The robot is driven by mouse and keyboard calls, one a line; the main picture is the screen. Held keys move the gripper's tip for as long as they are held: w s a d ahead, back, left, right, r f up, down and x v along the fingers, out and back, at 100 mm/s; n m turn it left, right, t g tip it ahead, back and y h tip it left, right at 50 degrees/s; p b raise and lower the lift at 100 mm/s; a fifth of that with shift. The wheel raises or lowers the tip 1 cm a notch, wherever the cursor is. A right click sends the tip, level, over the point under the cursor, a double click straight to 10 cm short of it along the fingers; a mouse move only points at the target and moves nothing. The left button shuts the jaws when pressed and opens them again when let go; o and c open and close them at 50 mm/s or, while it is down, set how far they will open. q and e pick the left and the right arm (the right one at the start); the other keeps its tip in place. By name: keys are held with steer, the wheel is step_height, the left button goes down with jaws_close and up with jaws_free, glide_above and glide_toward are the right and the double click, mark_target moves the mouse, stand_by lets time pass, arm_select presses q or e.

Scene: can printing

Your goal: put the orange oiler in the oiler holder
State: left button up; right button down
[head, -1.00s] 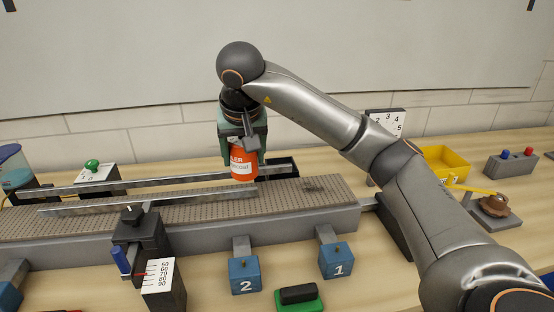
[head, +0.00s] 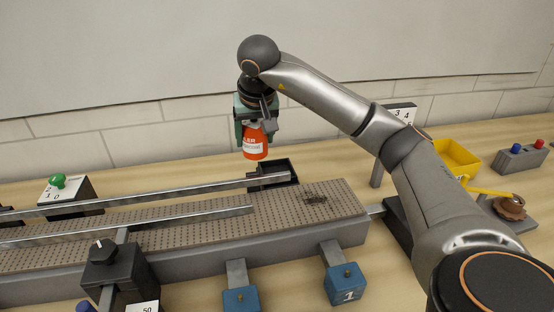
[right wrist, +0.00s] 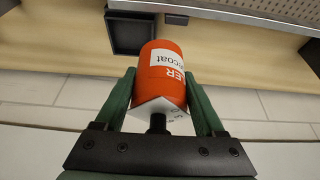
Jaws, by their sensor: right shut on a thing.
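The orange oiler (head: 255,147) is a can with a white label. My right gripper (head: 256,122) is shut on it and holds it upright in the air, behind the conveyor. In the right wrist view the oiler (right wrist: 163,75) sits between the two green fingers (right wrist: 160,105). A black open box (head: 292,168), which looks like the oiler holder, stands at the conveyor's far edge, just right of and below the oiler in the head view. The right wrist view shows this box (right wrist: 131,47) empty, beyond the oiler and to its left. My left gripper is not in view.
The conveyor (head: 205,243) with two metal guide rails (head: 150,192) runs along the front. A dark mark (head: 314,198) lies on its belt. A black knob unit (head: 112,270) and blue blocks (head: 345,284) stand in front. A yellow bin (head: 456,157) stands at the right. The wall is close behind.

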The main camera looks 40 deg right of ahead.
steer(key=d+f, duration=0.6)
steer(key=shift+w+d+f, duration=0.1)
steer(key=shift+w+d, duration=0.2)
steer(key=shift+d, duration=0.05)
steer(key=shift+d+f, duration=0.15)
steer(key=shift+f, duration=0.8)
steer(key=shift+d+f, duration=0.1)
steer(key=shift+f, duration=0.8)
steer(key=shift+f, duration=0.15)
jaws_free()
steer(key=shift+s+a+r, duration=0.1)
steer(key=shift+r, duration=0.45)
steer(key=v, duration=1.1)
